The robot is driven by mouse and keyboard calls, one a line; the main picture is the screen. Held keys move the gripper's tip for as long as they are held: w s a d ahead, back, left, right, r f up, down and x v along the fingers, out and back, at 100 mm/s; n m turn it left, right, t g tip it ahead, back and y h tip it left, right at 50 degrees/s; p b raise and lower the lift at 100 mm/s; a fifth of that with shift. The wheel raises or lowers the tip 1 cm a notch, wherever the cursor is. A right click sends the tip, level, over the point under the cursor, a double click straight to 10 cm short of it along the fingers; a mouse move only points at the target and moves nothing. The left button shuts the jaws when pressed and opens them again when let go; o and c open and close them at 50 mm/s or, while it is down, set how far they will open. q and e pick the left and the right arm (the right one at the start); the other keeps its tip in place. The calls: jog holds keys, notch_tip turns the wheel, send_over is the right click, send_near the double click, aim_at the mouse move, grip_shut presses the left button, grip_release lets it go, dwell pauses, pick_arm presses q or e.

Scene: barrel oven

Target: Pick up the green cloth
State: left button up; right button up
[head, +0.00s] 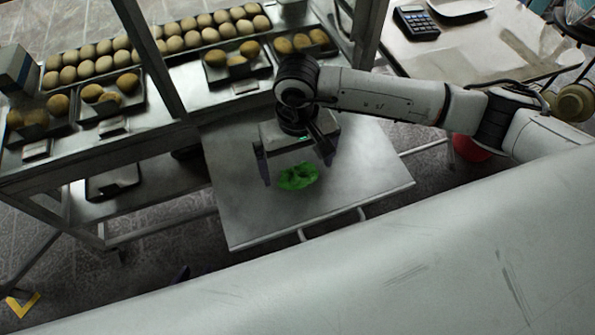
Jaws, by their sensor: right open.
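The green cloth (298,177) lies crumpled on a grey metal table (255,222). My right gripper (297,173) comes in from the right and hangs over the cloth. Its two fingers are spread apart, one to each side of the cloth in the picture. I cannot tell how high the fingertips are above the table.
A metal rack (160,140) with trays of round buns stands behind and to the left. A table (470,45) with a calculator (416,22) is at the back right. A red container (470,148) sits below my right arm. A large pale surface (350,275) fills the foreground.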

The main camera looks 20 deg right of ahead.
aim_at(298, 168)
jog(key=shift+f, duration=0.8)
jog(key=c, duration=1)
notch_tip(298, 168, up, 10)
jog(key=shift+r, duration=0.1)
